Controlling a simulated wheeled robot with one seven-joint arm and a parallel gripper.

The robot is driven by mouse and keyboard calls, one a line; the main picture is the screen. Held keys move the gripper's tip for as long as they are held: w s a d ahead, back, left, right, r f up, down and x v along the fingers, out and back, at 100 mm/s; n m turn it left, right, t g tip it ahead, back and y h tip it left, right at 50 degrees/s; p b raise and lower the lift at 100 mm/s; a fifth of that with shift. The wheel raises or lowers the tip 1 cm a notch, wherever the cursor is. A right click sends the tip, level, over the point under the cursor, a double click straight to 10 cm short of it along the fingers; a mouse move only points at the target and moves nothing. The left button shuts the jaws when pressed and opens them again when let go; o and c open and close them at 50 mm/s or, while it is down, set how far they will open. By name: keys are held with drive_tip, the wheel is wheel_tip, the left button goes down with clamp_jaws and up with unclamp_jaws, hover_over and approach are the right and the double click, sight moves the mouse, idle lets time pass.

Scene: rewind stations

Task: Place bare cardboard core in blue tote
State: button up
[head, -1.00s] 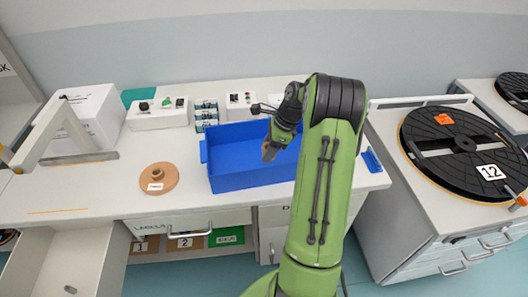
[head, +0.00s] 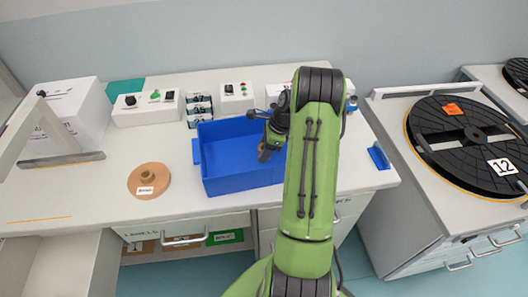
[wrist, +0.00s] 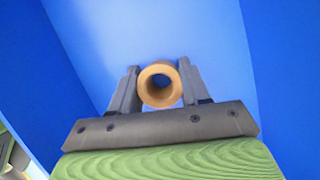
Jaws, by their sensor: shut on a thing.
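The blue tote (head: 240,184) stands on the white bench in the head view, and its blue walls and floor fill the wrist view (wrist: 190,30). My gripper (head: 264,152) is over the right part of the tote, pointing down. In the wrist view my gripper (wrist: 160,88) is shut on the bare cardboard core (wrist: 144,92), a short tan tube seen end-on between the two fingers. The tote floor shows beyond the core. In the head view the core is mostly hidden by my gripper and arm. How far it is above the tote floor I cannot tell.
A tan disc with a hub and label (head: 149,181) lies left of the tote. Small control boxes (head: 236,99) and stacked cartons (head: 199,108) stand behind it. A black reel marked 12 (head: 460,140) lies on the right bench. An open drawer (head: 62,262) is at lower left.

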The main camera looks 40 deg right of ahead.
drive_tip(key=shift+f, duration=0.1)
drive_tip(key=o, duration=1)
drive_tip(key=p+v, duration=0.3)
drive_tip(key=v, duration=0.9)
drive_tip(key=a+r+n+h, duration=0.2)
drive_tip(key=a+r+n, duration=1)
drive_tip(key=a, duration=0.6)
drive_tip(key=s+a+r+n+t, duration=0.1)
drive_tip(key=s+a+n, duration=0.3)
drive_tip(key=s, duration=0.1)
drive_tip(key=s+a+r+n+t+h, duration=0.1)
drive_tip(key=s+a+n, duration=0.3)
drive_tip(key=s+n, duration=0.1)
drive_tip(key=s+a+r+n, duration=0.1)
drive_tip(key=s+a+n, duration=0.3)
drive_tip(key=s, duration=0.3)
drive_tip(key=shift+r+n+t, duration=0.3)
drive_tip(key=shift+n+t, duration=0.1)
drive_tip(key=shift+n, duration=0.2)
